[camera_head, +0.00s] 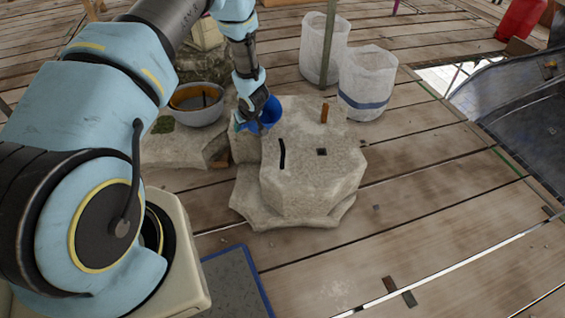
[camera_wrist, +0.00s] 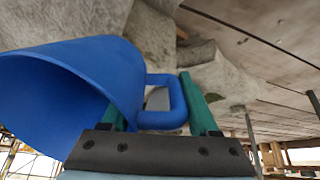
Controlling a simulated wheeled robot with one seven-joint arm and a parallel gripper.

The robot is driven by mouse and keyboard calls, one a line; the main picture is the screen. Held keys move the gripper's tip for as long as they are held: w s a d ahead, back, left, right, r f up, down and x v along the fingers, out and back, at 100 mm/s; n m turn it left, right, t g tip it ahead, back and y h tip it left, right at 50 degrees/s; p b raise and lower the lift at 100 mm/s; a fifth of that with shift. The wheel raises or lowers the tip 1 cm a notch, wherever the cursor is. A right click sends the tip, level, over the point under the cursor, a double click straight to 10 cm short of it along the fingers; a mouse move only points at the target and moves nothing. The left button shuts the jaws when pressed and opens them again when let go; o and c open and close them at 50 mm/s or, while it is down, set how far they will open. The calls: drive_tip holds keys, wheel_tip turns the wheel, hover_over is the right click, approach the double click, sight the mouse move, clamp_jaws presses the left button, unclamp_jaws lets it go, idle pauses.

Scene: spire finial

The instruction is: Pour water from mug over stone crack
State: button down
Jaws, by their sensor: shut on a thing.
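A blue mug (camera_wrist: 75,85) fills the left of the wrist view, tilted on its side with its wide mouth toward the left. My gripper (camera_wrist: 160,100) is at the mug's handle, with a green finger on each side, and is shut on it. In the head view the mug (camera_head: 270,111) shows at the end of my arm, above the left back part of the pale stone block (camera_head: 315,180). A dark crack (camera_head: 282,153) runs along the stone's top, a little in front of the mug. Water is not visible in either view.
On the stone are a small dark square (camera_head: 321,152) and an upright orange-brown piece (camera_head: 324,113). A grey bowl (camera_head: 197,104) stands at left on another stone. White sacks (camera_head: 366,82) and a pole (camera_head: 328,45) stand behind. Plank floor at right is mostly clear.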

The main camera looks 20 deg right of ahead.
drive_tip(key=shift+s+f+t+b, duration=0.1)
drive_tip(key=shift+s+t+b, duration=0.2)
drive_tip(key=shift+t, duration=0.2)
drive_tip(key=shift+s+f+t+b, duration=0.1)
drive_tip(key=shift+s+t+b, duration=0.15)
drive_tip(key=shift+b, duration=0.35)
drive_tip(key=shift+w, duration=0.1)
